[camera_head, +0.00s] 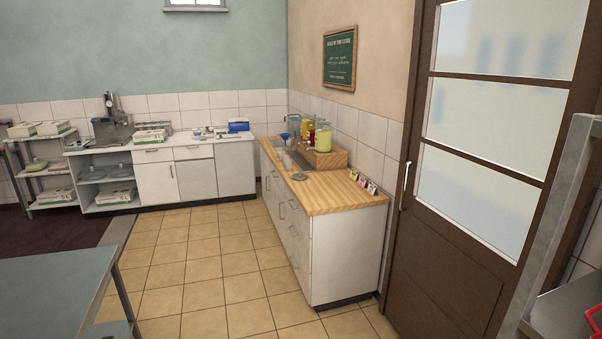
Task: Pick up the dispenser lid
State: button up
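A small grey round flat thing (299,177) lies on the wooden counter top (335,195), near its left edge. It looks like a lid, but it is too small to be sure. A pale yellow dispenser jar (323,140) stands on a wooden riser at the back of the counter. A red-topped container (311,135) and a yellow one (304,128) stand beside it. Whether each dispenser has a lid on is too small to tell. My gripper is not in view.
Several small cards (363,182) stand along the counter's wall side. A grey table (55,285) is at the lower left, and a brown door (455,190) stands at right. Tiled floor (205,265) lies open before the counter. A white cabinet (180,180) lines the back wall.

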aim_at(299, 176)
jog(key=i+j+u, duration=0.3)
jog(key=i, duration=0.75)
jog(key=i+u, duration=0.25)
jog(key=i, duration=0.85)
jog(key=i+j+z, duration=0.1)
jog(key=i, duration=1.95)
jog(key=i+j+z, duration=0.15)
jog(key=i+z, duration=0.3)
jog(key=i+j+z, duration=0.3)
jog(key=i+z, duration=0.2)
jog(key=i+j+z, duration=0.3)
jog(key=j+z, duration=0.15)
jog(key=i+j+z, duration=0.3)
jog(key=j+z, duration=0.15)
jog(key=i+j+z, duration=0.2)
jog(key=j, duration=0.2)
jog(key=j+z, duration=0.2)
jog(key=j, duration=0.2)
jog(key=i+j+z, duration=0.2)
jog(key=j, duration=0.25)
jog(key=k, duration=0.1)
